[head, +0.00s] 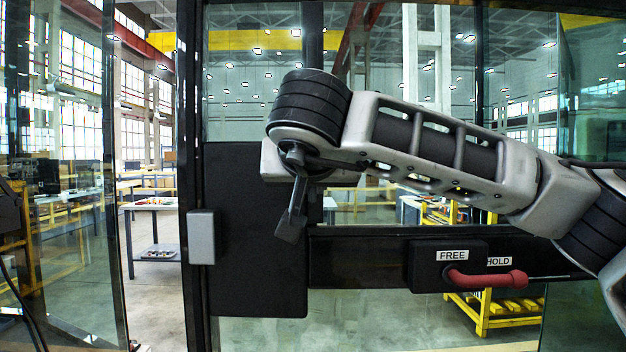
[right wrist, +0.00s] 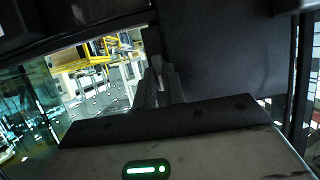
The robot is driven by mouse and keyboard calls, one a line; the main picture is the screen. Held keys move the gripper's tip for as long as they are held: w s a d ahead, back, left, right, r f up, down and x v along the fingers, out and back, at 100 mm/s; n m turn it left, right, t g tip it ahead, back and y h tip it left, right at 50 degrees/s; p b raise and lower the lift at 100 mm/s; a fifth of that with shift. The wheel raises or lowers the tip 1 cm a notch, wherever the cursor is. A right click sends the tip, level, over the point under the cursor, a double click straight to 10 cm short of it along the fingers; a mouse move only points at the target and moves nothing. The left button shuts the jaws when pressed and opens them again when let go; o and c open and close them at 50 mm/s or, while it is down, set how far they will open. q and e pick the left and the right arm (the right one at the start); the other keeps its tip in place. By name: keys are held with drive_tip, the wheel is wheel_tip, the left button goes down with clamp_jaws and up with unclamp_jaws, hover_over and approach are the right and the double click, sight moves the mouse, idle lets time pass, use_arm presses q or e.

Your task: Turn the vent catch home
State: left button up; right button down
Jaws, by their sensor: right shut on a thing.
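My right gripper (head: 294,165) is in front of the window frame, beside a dark panel. It is shut on a dark grey piece (head: 290,225) that hangs down with a flat, slightly tilted end; I take this for the vent catch, though gripper and wrist cover its upper part. In the right wrist view the gripper's fingers (right wrist: 161,88) are close together against the dark panel, and what lies between them is hard to make out. My left gripper is not in view.
A red handle (head: 487,279) lies sideways under the labels FREE (head: 453,255) and HOLD (head: 499,261). A grey block (head: 201,237) sits on the left post. The dark panel (head: 250,270) fills the space behind the gripper. Glass panes stand at both sides.

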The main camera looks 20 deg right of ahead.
drive_tip(key=shift+f, duration=0.1)
idle(0.4)
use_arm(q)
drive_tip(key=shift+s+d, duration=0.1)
use_arm(e)
drive_tip(key=c, duration=1.5)
unclamp_jaws()
use_arm(q)
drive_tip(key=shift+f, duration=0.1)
drive_tip(key=b, duration=0.1)
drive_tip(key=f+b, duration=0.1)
drive_tip(key=b, duration=0.1)
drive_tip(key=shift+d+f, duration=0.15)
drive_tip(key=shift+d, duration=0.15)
use_arm(e)
drive_tip(key=v, duration=1.6)
drive_tip(key=shift+a, duration=0.1)
